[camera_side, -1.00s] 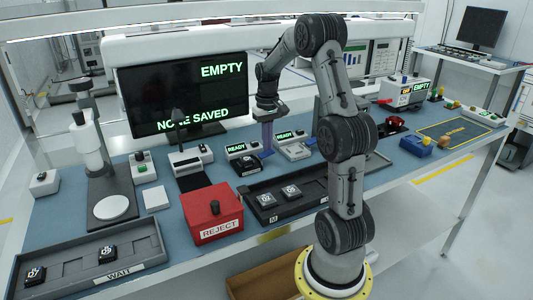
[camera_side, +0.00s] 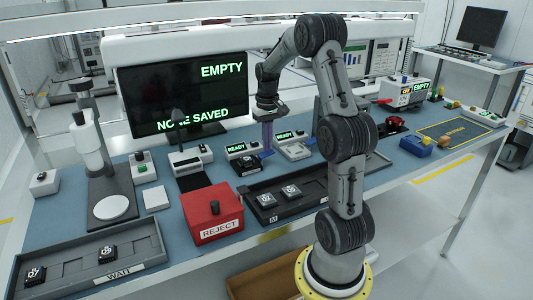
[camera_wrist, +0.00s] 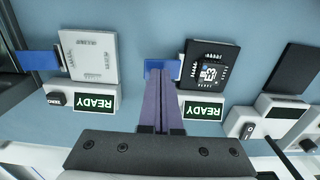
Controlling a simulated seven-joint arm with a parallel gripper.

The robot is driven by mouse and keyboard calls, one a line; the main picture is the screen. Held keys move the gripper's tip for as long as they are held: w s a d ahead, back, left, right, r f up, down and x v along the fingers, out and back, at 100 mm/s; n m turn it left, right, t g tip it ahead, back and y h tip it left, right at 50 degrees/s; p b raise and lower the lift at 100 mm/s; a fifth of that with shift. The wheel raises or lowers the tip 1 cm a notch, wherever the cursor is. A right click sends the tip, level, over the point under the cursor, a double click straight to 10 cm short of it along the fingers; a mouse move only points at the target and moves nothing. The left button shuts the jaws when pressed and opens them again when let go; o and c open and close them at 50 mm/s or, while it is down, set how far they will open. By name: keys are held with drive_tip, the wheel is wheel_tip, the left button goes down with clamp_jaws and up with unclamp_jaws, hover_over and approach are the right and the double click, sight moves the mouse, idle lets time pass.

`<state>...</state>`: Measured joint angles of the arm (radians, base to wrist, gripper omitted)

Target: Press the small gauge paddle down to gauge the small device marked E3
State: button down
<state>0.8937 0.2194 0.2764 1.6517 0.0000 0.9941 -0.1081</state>
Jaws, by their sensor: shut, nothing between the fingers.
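The small device marked E3 (camera_wrist: 209,71) is a dark square chip piece lying in the dark nest of a gauge; it also shows in the side view (camera_side: 248,163). A blue paddle (camera_wrist: 155,67) sticks out beside that nest, on the side toward the other gauge. My gripper (camera_wrist: 161,88) is shut and empty, its two purple fingers together. In the wrist view the fingertips overlap the near edge of the blue paddle; I cannot tell whether they touch it. In the side view my gripper (camera_side: 267,138) points down right above the paddle.
A second gauge with an empty pale nest (camera_wrist: 90,58) and its own blue paddle (camera_wrist: 38,60) stands nearby. Both gauge displays read READY. The monitor (camera_side: 180,95) reads EMPTY. A dark tray (camera_side: 315,187) with two devices and a red REJECT box (camera_side: 212,220) lie in front.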

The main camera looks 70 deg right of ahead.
drive_tip(key=shift+f, duration=1.1)
idle(0.6)
drive_tip(key=shift+r, duration=3.7)
